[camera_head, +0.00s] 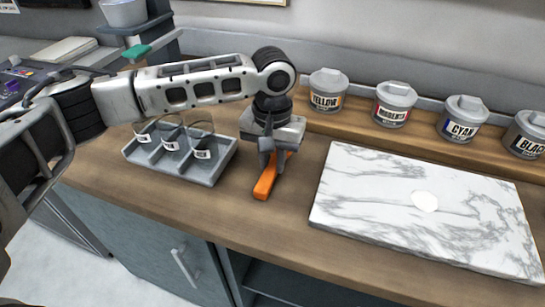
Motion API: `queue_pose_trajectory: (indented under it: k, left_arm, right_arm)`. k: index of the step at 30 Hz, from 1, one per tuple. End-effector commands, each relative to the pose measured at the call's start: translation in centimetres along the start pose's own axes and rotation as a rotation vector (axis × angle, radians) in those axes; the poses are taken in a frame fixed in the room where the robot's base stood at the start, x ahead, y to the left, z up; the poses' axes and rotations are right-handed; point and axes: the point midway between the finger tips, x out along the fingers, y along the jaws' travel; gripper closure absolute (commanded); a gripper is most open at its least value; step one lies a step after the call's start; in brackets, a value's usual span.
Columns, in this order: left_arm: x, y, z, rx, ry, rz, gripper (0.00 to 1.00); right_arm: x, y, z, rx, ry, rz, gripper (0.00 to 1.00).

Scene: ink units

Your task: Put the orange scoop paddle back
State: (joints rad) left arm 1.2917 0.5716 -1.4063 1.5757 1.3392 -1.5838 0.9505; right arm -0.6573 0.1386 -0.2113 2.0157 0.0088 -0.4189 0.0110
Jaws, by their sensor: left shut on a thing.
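The orange scoop paddle (265,185) is in my left gripper (270,160), over the wooden counter between the grey tray and the marble slab. The gripper points down and is shut on the paddle. The paddle's near end sticks out toward the counter's front edge, and a bit of orange shows to the right of the fingers. The fingers hide its middle. I cannot tell whether it touches the counter. My right gripper is not in view.
A grey compartment tray (205,175) with labelled clear containers stands left of the gripper. A white marble slab (370,210) with a white blob (424,201) lies to the right. Yellow (327,91), magenta (394,105), cyan (463,119) and black (526,135) ink tubs line the back shelf.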

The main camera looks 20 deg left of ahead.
Motion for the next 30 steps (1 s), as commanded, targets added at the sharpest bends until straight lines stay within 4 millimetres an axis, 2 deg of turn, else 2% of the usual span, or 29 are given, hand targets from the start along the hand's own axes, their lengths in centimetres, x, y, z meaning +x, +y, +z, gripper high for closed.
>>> queue_pose_trajectory:
  k: [2,3,4,5,13,17,30]
  left_arm:
    - [0.1,0.1,0.1,0.001,-0.002,0.0,1.0]
    - [0.1,0.1,0.1,0.001,-0.003,0.0,0.68]
    - [0.1,0.1,0.1,0.001,-0.003,0.0,0.59]
    - [0.1,0.1,0.1,0.001,-0.003,0.0,0.57]
    - [0.0,0.1,0.1,0.001,-0.002,0.0,0.57]
    - [-1.1,0.1,0.0,0.001,0.0,0.001,0.57]
    - [-9.7,0.1,0.0,0.002,0.001,0.001,0.57]
  right_arm:
    - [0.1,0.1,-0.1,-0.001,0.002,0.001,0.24]
    - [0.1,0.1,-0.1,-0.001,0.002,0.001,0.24]
    - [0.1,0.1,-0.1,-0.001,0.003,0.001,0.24]
    - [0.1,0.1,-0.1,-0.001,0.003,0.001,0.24]
    - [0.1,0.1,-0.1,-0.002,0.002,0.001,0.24]
    - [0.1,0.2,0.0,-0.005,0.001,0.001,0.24]
    - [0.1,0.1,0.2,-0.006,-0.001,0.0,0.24]
